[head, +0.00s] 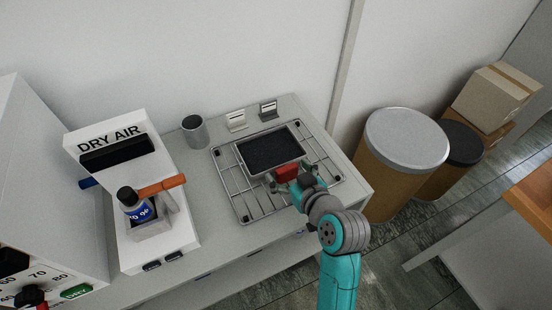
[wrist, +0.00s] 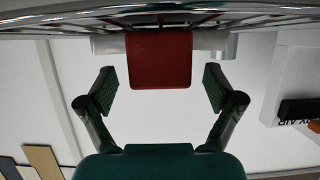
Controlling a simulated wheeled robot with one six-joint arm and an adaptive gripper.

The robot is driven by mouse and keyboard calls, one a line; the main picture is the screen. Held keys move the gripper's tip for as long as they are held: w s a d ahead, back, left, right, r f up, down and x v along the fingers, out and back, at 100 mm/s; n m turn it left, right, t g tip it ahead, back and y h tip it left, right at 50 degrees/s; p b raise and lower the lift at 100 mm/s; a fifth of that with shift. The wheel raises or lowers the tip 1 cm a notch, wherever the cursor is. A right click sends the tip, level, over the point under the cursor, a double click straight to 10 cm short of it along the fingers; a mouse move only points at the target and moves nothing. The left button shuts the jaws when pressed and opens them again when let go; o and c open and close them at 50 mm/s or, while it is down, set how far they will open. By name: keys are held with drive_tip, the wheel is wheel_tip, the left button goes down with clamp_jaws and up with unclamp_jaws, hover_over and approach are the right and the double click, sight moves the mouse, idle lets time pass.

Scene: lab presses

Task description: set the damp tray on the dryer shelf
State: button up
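The tray (head: 268,148) is dark inside with a pale rim and lies on a wire rack (head: 235,191) on the bench. A red handle (head: 287,172) sticks out from its near side. In the wrist view the red handle (wrist: 160,60) is in front of the pale tray edge (wrist: 212,42). My gripper (head: 284,181) is at the handle. In the wrist view my gripper (wrist: 160,84) has its fingers wide apart, with clear gaps on both sides of the handle. A large white machine with a dial and a green DRY label (head: 76,292) stands at the lower left; no shelf is visible.
A white DRY AIR unit (head: 112,190) with a dark bottle and orange handle stands left of the rack. A grey cup (head: 194,132) and two small card stands (head: 236,120) are behind. Drums (head: 400,150) and boxes (head: 495,95) stand to the right, beyond the bench.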

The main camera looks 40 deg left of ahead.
drive_tip(key=c, duration=1.4)
